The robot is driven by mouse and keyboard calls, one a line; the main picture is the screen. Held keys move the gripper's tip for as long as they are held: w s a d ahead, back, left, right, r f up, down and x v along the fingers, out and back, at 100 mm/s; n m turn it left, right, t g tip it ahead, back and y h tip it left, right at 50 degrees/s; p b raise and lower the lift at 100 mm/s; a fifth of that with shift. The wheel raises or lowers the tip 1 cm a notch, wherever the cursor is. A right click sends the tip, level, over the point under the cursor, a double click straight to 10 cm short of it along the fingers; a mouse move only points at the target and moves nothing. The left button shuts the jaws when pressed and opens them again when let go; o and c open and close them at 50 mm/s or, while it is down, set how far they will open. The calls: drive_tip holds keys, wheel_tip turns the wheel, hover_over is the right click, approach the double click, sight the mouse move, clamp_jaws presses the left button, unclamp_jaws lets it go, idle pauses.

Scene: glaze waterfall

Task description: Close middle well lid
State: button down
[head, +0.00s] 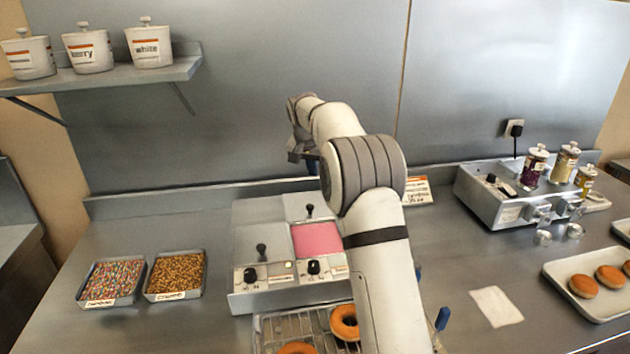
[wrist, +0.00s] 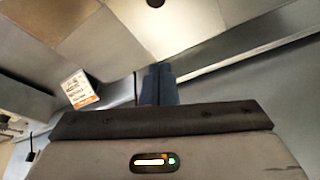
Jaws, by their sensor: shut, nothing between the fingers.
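The glaze unit (head: 250,301) stands on the counter in the head view. Its left well is covered by a flat grey lid (head: 247,243) with a black knob. The middle well shows pink glaze (head: 318,241), so it is open. The middle lid (head: 295,207), with its black knob, is at the back of that well, off the glaze. My arm hides the right part of the unit. My gripper (head: 312,165) is above and behind the unit, near the back wall. Its blue fingers (wrist: 158,84) are together and empty in the wrist view.
Two sprinkle trays (head: 143,277) sit left of the unit. A wire rack (head: 288,328) with donuts is in front. A grey warmer (head: 490,205) with jars and a donut tray (head: 570,299) are at right. A small sign (head: 418,192) stands behind my arm.

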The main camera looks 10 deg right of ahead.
drive_tip(key=p, duration=0.2)
hover_over(315, 205)
drive_tip(key=w, duration=0.1)
drive_tip(key=f, duration=0.8)
drive_tip(key=shift+d+f, duration=0.15)
drive_tip(key=shift+d, duration=0.15)
drive_tip(key=s, duration=0.1)
drive_tip(key=s+a, duration=0.1)
drive_tip(key=shift+s+a+f, duration=0.1)
drive_tip(key=shift+s+a, duration=0.15)
drive_tip(key=shift+s, duration=0.05)
drive_tip(key=shift+s+a+f, duration=0.2)
drive_tip(key=shift+s+f, duration=0.05)
drive_tip(key=shift+s, duration=0.15)
